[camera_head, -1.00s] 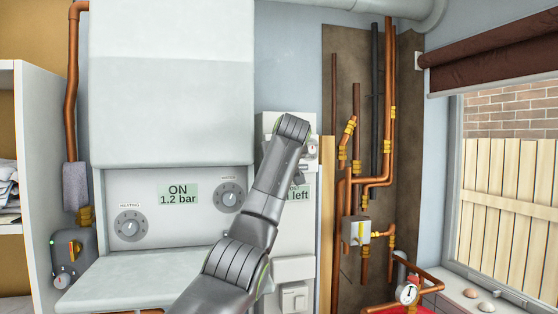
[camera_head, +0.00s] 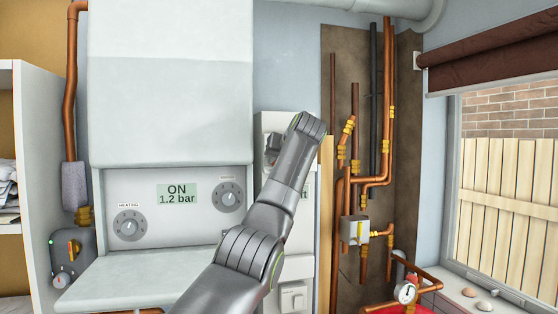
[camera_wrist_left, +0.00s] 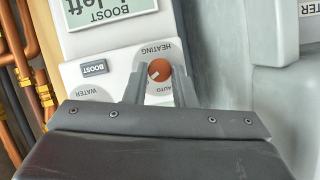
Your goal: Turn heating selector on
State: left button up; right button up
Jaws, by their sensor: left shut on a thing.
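The heating selector (camera_wrist_left: 160,69) is a round red-brown knob with a pale pointer mark. It sits on a white control panel, between the words HEATING and AUTO, which appear upside down in the left wrist view. My left gripper (camera_wrist_left: 160,88) has its two grey fingers on either side of the knob and is shut on it. The pale mark slants to the lower left in that view. In the head view my left arm covers the knob and most of the panel (camera_head: 266,126). My right gripper is not in view.
A BOOST button (camera_wrist_left: 94,68) and a WATER label (camera_wrist_left: 90,92) lie beside the knob. Copper pipes (camera_head: 388,110) run up the wall to the right.

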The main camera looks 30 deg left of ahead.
pick_arm(q)
jog(key=o, duration=1)
jog(key=shift+w+a+f, duration=0.1)
jog(key=shift+b+v, duration=4.1)
jog(key=shift+v, duration=4.6)
jog(key=shift+f, duration=0.15)
